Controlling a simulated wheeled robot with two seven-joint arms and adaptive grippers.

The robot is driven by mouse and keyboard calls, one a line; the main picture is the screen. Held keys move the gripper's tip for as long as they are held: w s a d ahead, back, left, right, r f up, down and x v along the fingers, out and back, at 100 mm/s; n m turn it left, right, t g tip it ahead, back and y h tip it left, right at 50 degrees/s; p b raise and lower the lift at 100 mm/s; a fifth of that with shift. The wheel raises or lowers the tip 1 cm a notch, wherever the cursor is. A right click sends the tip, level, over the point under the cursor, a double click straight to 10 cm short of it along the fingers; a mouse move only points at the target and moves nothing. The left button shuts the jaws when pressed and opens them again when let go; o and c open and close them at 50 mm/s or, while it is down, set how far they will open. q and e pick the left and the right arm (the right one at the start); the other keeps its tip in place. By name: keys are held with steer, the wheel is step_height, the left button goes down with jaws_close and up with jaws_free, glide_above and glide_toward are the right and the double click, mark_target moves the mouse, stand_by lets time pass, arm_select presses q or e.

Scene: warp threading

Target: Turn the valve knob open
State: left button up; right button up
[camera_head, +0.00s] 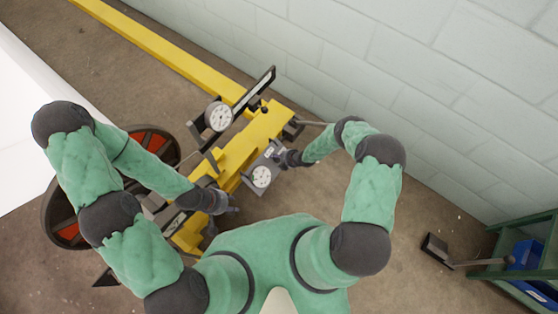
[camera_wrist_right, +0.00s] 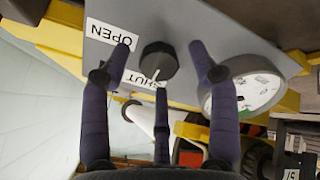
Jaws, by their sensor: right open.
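The valve knob (camera_wrist_right: 158,60) is a round black knob on a grey panel (camera_head: 253,181). In the right wrist view its white mark points toward the SHUT label (camera_wrist_right: 147,82); the OPEN label (camera_wrist_right: 110,33) is up and left of it. My right gripper (camera_wrist_right: 159,66) is open, its dark fingers spread around the knob without visibly gripping it. In the head view my right gripper (camera_head: 291,158) is at the panel's right side, and the knob is hard to make out. My left gripper (camera_head: 226,205) hangs beside the yellow frame, and its finger opening is unclear.
A white dial gauge (camera_wrist_right: 246,92) sits on the panel beside the knob, close to a right gripper finger. The yellow frame (camera_head: 229,153) carries another gauge (camera_head: 219,116). A block wall (camera_head: 400,75) stands behind. A green shelf (camera_head: 541,243) with blue bins is far right.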

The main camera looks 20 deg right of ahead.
steer(key=shift+w+a+f, duration=0.15)
steer(key=shift+w+f, duration=0.05)
steer(key=shift+f, duration=0.1)
steer(key=c, duration=1.1)
steer(key=shift+c, duration=0.2)
